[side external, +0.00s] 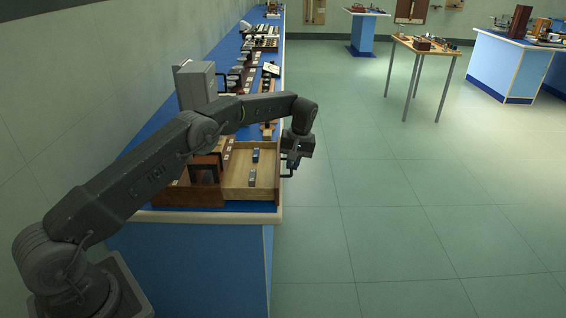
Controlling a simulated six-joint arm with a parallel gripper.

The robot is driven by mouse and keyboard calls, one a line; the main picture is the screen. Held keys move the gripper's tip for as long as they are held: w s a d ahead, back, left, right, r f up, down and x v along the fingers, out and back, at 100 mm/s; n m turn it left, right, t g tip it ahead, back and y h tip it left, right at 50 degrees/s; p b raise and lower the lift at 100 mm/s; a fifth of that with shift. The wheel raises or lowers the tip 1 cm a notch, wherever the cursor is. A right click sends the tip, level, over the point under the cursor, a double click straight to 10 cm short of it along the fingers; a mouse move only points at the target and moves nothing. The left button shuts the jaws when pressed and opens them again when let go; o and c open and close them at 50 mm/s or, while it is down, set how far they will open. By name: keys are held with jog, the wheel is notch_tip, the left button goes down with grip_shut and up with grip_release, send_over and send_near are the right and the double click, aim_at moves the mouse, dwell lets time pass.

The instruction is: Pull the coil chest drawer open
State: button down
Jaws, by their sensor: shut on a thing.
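The coil chest (188,194) is a dark brown wooden box on the blue bench, partly hidden behind my arm. Its drawer (235,181) is pulled out to the right, and its pale wooden inside shows. Two small dark pieces with light tops, one farther back (255,155) and one nearer (252,179), stand in the drawer. My gripper (290,169) points down at the right end of the drawer, at its front, and is shut. The handle and the fingertips' contact are too small and dark to make out.
The blue bench (200,238) runs away along the wall, with a grey box (195,84) and several small instruments behind the chest. Open floor (390,200) lies right of the drawer. A small wooden table (425,48) stands well off.

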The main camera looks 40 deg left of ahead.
jog(key=shift+w, duration=0.2)
jog(key=c, duration=1.2)
grip_release()
jog(key=shift+d, duration=0.1)
jog(key=s+a+r, duration=0.7)
jog(key=a+r, duration=0.2)
jog(key=r, duration=0.2)
jog(key=shift+a, duration=0.25)
